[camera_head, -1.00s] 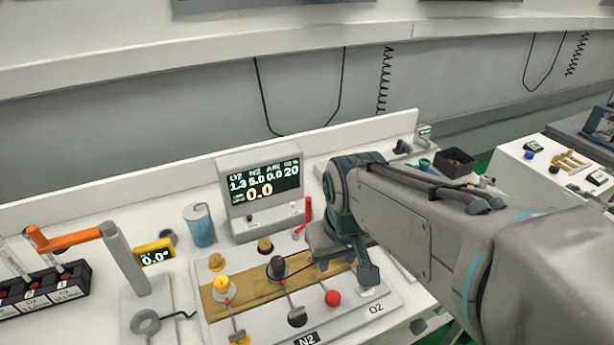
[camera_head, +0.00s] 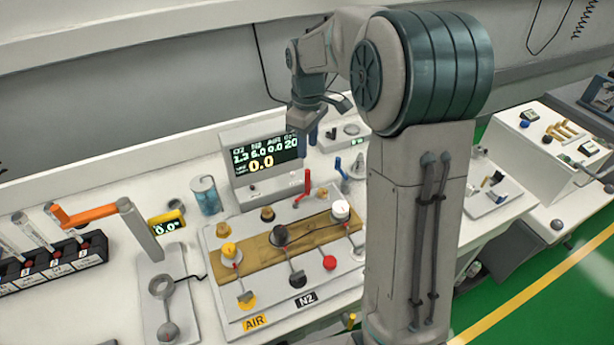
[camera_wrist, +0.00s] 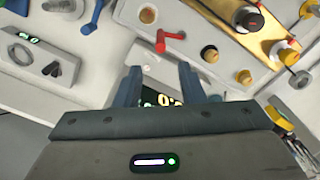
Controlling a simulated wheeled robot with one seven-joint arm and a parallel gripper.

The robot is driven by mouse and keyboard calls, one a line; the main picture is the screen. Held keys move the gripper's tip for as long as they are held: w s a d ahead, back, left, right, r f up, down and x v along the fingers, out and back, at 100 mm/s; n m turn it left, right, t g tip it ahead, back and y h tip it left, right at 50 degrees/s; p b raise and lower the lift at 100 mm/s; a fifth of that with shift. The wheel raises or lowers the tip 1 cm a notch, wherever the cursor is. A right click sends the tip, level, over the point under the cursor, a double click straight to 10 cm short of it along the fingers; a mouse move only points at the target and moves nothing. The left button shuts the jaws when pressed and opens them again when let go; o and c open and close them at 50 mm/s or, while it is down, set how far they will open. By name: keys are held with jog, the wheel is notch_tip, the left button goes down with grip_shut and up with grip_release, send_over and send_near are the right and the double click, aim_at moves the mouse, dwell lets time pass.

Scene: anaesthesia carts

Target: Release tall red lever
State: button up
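The tall red lever (camera_head: 306,184) stands upright at the back edge of the white valve panel (camera_head: 215,240), just in front of the display unit. My gripper (camera_head: 308,150) is above and behind the lever, by the display unit's upper right corner, pointing down. In the wrist view my gripper (camera_wrist: 160,75) is open, its two blue-grey fingers apart and empty. The fingers do not touch the lever.
The display unit (camera_head: 235,187) shows between the fingers in the wrist view. A blue lever (camera_head: 341,168) stands to the right of the red one. The panel carries several knobs, including a red knob (camera_head: 329,262). An orange-handled lever (camera_head: 85,215) stands at left.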

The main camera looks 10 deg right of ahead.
aim_at(308, 191)
notch_tip(308, 191, down, 13)
jog(key=shift+r+p, duration=0.2)
jog(key=shift+p, duration=0.45)
